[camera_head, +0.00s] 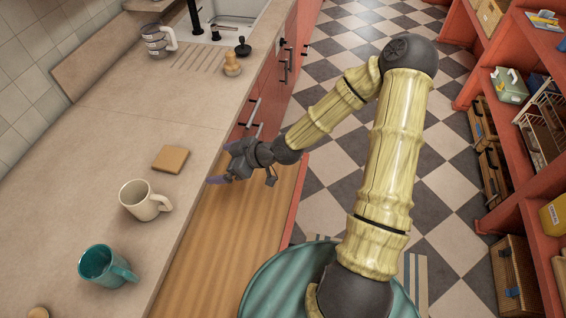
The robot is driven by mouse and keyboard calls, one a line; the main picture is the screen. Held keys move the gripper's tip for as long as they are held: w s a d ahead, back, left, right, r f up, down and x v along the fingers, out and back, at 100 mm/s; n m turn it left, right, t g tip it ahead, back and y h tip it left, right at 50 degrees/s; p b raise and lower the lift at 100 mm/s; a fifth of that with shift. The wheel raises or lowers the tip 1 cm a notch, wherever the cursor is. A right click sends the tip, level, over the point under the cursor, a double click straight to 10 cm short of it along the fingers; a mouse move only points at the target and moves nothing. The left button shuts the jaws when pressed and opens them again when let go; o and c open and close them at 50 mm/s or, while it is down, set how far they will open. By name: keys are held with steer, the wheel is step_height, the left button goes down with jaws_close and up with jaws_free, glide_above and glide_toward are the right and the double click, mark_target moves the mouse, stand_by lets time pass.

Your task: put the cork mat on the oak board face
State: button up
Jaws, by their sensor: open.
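The cork mat looks to be the small flat brown square (171,159) lying on the counter, left of my gripper. The oak board face looks to be the wide striped wooden surface (225,245) beside the counter's front edge, at lower centre; its top shows bare. My gripper (221,164) is open and empty, over the counter's edge near the board's far end. It points left toward the mat, with a clear gap between them.
A cream mug (142,201) and a teal mug (104,267) stand on the counter (95,170) nearer than the mat. A kettle-like pot (156,41), a wooden shaker (232,65) and a sink (228,18) are farther back. Red shelves (472,75) line the right.

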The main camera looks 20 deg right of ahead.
steer(key=s+d+f+h, duration=0.1)
steer(key=s+d+f+g+h, duration=0.1)
steer(key=h, duration=0.1)
steer(key=shift+s+d+f+m+g, duration=0.15)
steer(key=shift+s+d+m+g, duration=0.15)
steer(key=shift+d+m, duration=0.1)
steer(key=s+d+r+m+g+h, duration=0.1)
steer(key=s+d+r+m+h, duration=0.6)
steer(key=s+d+r+m, duration=0.3)
step_height(320, 180, up, 2)
steer(key=s+d, duration=0.1)
steer(key=d, duration=0.1)
steer(key=shift+s+d+m+g, duration=0.3)
steer(key=shift+m+g, duration=0.1)
steer(key=shift+r, duration=0.1)
